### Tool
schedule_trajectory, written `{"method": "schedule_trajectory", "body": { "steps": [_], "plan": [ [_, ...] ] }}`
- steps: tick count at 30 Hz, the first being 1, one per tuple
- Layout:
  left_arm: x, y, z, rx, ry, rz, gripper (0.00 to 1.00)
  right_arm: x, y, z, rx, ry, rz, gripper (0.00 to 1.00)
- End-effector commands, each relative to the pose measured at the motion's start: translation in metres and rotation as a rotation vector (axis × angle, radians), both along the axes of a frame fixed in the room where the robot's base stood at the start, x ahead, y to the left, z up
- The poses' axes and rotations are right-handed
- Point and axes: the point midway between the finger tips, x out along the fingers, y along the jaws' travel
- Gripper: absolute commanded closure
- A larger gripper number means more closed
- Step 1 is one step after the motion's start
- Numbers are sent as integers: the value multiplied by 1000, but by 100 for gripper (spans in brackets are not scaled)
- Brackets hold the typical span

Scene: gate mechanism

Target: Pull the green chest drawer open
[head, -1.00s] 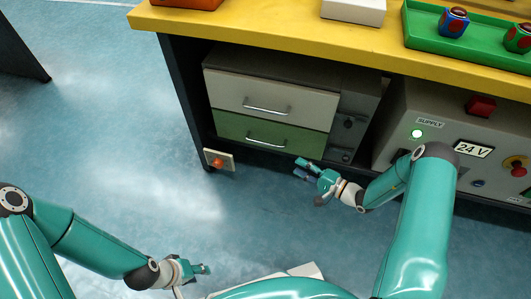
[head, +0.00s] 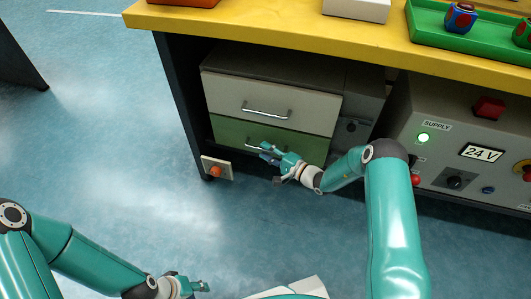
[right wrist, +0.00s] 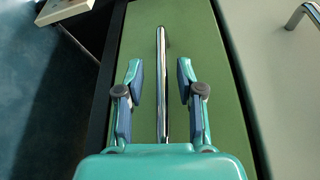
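The green chest drawer (head: 300,146) is the lower drawer of the chest under the table, and it looks shut. Its metal bar handle (right wrist: 161,85) runs between the two open fingers of my right gripper (right wrist: 160,80) in the right wrist view, with a gap on each side. In the head view my right gripper (head: 268,152) is in front of the green drawer and hides part of its handle. My left gripper (head: 203,287) is low in the head view, far from the chest; its fingers are too small to tell open from shut.
A cream drawer (head: 270,103) with its own handle is above the green one. A small plate with an orange knob (head: 216,171) is at the left table leg. A grey supply box (head: 450,150) stands to the right. The yellow tabletop (head: 260,25) overhangs the chest.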

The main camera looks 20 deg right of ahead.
Motion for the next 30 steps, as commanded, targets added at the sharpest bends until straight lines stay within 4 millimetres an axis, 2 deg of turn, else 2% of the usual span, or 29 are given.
{"method": "schedule_trajectory", "body": {
  "steps": [4, 13, 20, 29, 30],
  "plan": [
    [0, 0, -4, 0, 0, 0, 60, 8, 6, -1, 1, -1, 0, 63],
    [0, 0, -4, 0, 0, 0, 60, 10, 7, -1, 1, 1, 0, 63],
    [0, 0, -4, 0, 0, 0, 60, 10, 7, -1, 1, 1, 0, 99],
    [0, 0, -4, 0, 0, 0, 60, 9, 7, -2, 0, 4, 0, 100],
    [0, 0, -4, 0, 0, 1, 60, 9, 2, -2, 0, 3, -1, 100]
  ]
}}
